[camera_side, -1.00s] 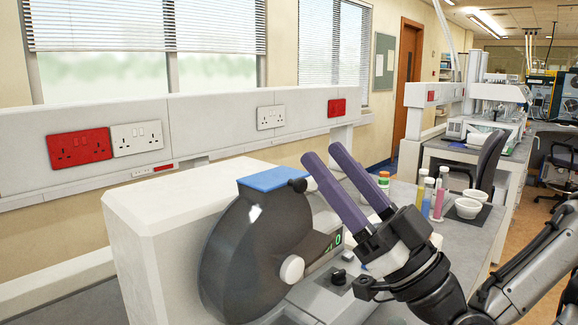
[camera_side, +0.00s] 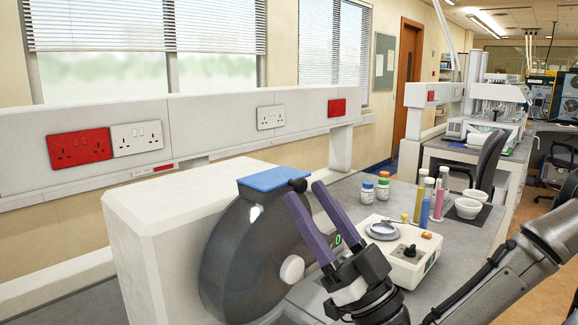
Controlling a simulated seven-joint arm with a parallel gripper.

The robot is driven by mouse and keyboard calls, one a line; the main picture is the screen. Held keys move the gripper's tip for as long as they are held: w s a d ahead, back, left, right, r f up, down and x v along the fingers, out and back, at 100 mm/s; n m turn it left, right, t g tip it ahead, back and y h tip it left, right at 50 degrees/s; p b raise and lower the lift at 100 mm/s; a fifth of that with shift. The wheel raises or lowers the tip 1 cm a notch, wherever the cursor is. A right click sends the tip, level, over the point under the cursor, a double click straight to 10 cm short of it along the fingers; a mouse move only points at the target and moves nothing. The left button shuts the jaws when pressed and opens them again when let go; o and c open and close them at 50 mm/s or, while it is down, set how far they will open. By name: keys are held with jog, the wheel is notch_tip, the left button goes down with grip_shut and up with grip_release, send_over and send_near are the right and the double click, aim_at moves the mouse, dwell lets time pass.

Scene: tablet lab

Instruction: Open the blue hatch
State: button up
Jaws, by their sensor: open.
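The blue hatch (camera_side: 271,179) is a flat blue lid on top of the dark round drum (camera_side: 250,250) of a white machine (camera_side: 165,220). It lies flat and looks shut. A small black knob (camera_side: 298,185) sits at its right end. My gripper (camera_side: 305,190) has two purple fingers, open and empty, pointing up and left. The fingertips are at the height of the black knob in the picture, one on each side of it or in front of it; I cannot tell whether they touch it. A white round knob (camera_side: 291,269) on the drum's front is left of my gripper.
A small white device (camera_side: 400,255) with a round pan stands right of my gripper. Behind it are two small bottles (camera_side: 375,188), several coloured tubes (camera_side: 430,200) and white bowls (camera_side: 470,203). A white wall panel with sockets (camera_side: 80,148) runs behind the machine.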

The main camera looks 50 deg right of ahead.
aim_at(297, 180)
jog(key=x, duration=0.6)
jog(key=shift+w+r, duration=0.15)
grip_shut()
dwell(1.3)
